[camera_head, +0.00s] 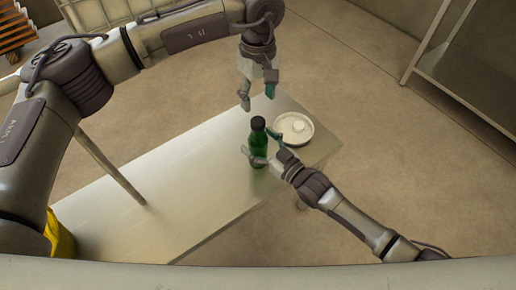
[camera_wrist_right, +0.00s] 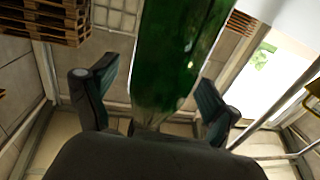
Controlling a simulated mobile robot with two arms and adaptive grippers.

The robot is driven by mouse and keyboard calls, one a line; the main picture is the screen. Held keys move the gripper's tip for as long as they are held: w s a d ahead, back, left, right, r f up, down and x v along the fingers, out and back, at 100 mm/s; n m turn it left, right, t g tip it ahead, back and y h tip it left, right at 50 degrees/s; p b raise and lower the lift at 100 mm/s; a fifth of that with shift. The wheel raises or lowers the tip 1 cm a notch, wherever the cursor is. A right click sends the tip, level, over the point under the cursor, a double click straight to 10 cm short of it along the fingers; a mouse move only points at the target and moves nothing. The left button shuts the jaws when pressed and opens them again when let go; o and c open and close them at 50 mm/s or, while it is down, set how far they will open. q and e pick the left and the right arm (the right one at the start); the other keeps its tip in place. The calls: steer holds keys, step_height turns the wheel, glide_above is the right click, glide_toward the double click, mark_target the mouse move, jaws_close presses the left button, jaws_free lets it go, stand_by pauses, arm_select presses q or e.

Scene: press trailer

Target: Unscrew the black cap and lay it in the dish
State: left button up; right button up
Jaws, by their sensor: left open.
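A green bottle (camera_head: 259,153) stands upright on the metal table, with its black cap (camera_head: 258,123) on top. A round white dish (camera_head: 282,137) lies on the table to the right of the bottle, with a small pale round shape in it. My left gripper (camera_head: 257,99) is open and empty, pointing down just above the cap. My right gripper (camera_head: 264,148) is open with its fingers on either side of the bottle. In the right wrist view the green bottle (camera_wrist_right: 175,60) passes between the spread fingers, with a gap beside the left finger; the cap is out of view.
The metal table (camera_head: 185,185) is bare to the left of the bottle. The bottle and dish are near its right end. A metal shelf unit (camera_head: 465,75) stands at the right. A yellow object (camera_head: 60,236) shows at the lower left.

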mark_target(258, 121)
jaws_close()
arm_select(q)
steer(key=m, duration=0.6)
steer(key=shift+m, duration=0.4)
steer(key=m, duration=0.6)
steer(key=shift+f, duration=0.1)
steer(key=shift+m, duration=0.4)
steer(key=shift+f, duration=3.95)
steer(key=shift+c, duration=0.3)
